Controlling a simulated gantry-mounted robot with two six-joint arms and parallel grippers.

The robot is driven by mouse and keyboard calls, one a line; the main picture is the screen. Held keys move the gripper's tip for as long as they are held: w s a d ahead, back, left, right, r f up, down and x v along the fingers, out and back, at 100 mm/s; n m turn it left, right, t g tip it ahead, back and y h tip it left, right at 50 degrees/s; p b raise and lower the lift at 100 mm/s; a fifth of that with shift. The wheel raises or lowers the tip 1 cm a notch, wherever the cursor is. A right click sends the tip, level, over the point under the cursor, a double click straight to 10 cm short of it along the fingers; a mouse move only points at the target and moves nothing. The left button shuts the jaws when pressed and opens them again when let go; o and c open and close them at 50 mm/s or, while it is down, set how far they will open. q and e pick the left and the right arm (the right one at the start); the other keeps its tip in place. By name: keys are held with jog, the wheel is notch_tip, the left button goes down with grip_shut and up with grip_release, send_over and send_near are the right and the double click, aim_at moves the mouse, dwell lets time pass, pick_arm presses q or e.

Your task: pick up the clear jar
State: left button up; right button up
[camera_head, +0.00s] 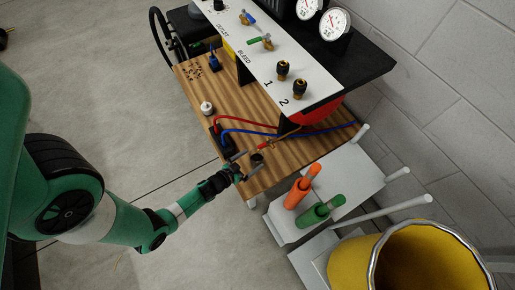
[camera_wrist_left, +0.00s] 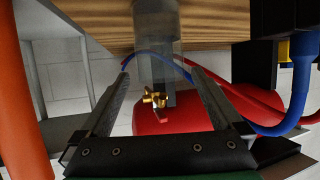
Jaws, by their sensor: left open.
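A clear, see-through upright shape that looks like the clear jar (camera_wrist_left: 158,52) stands at the edge of the wooden bench top in the left wrist view. It lies ahead of and between the two fingers of my left gripper (camera_wrist_left: 160,74), which is open and empty. I cannot tell whether either finger touches it. In the head view, my left gripper (camera_head: 246,165) is at the front edge of the bench, beside a small dark round spot (camera_head: 257,157); the jar's clear walls are hard to make out there. My right gripper is not in view.
Red and blue hoses (camera_head: 250,130) cross the wooden bench (camera_head: 270,175). A white bottle (camera_head: 207,108) stands farther back. Orange (camera_head: 302,187) and green (camera_head: 321,211) tools and a yellow bucket (camera_head: 350,265) are to the right.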

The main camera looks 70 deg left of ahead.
aim_at(261, 152)
pick_arm(q)
jog(key=shift+x, duration=1.1)
jog(key=shift+w+a+f+b, duration=0.1)
jog(key=shift+w+f+b, duration=0.15)
jog(key=shift+b, duration=0.2)
jog(key=b+x, duration=0.2)
jog(key=x, duration=0.2)
jog(key=shift+w+a+r, duration=0.1)
jog(key=shift+w+a+b, duration=0.15)
jog(key=shift+w+b, duration=0.05)
jog(key=shift+b, duration=0.1)
jog(key=shift+s, duration=0.1)
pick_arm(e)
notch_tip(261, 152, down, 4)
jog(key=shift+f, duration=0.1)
